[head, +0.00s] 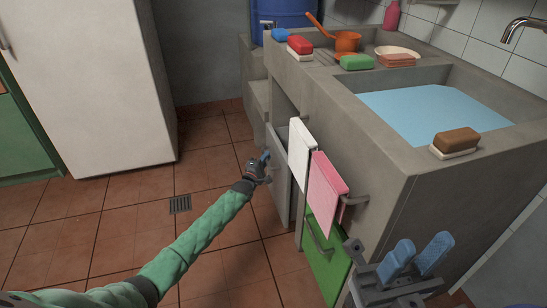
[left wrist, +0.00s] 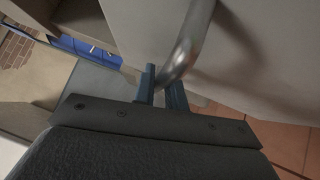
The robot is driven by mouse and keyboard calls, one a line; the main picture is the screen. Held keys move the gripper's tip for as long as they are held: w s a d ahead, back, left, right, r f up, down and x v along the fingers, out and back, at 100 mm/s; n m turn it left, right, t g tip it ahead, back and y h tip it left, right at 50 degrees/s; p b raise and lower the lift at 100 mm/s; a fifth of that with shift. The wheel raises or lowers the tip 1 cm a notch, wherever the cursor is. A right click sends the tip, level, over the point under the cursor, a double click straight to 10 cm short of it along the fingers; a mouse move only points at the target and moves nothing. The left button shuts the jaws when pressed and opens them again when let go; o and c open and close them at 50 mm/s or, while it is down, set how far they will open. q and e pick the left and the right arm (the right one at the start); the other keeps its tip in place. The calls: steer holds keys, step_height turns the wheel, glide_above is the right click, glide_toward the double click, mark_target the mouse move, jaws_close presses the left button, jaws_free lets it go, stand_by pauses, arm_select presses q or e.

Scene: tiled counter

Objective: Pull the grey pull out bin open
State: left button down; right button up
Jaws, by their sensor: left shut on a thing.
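The grey pull out bin (head: 279,179) is in the counter's front, left of the hanging towels in the head view. Its front panel seems to stand out a little from the counter face. My left gripper (head: 262,163) is at this front, shut on the bin's metal handle. In the left wrist view the curved handle (left wrist: 190,40) runs down between the two blue fingers (left wrist: 162,90), with the grey bin front (left wrist: 245,60) behind it. My right gripper (head: 417,256) is open and empty at the lower right, near the counter's front corner.
A white towel (head: 301,150) and a pink towel (head: 325,195) hang right of the bin, above a green front (head: 326,262) with a handle. The counter holds a water-filled basin (head: 430,112), soaps and an orange dipper (head: 346,41). The tiled floor (head: 215,240) before the bin is clear except for my arm.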

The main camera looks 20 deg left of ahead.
arm_select(q)
steer(key=s+a, duration=0.7)
steer(key=a, duration=0.4)
steer(key=s+a+p, duration=0.1)
steer(key=s+a, duration=0.7)
steer(key=a, duration=0.3)
steer(key=shift+s+a, duration=0.15)
steer(key=shift+a, duration=0.1)
steer(key=shift+f, duration=0.1)
steer(key=c, duration=1.5)
jaws_free()
steer(key=shift+o, duration=0.2)
steer(key=shift+s, duration=0.1)
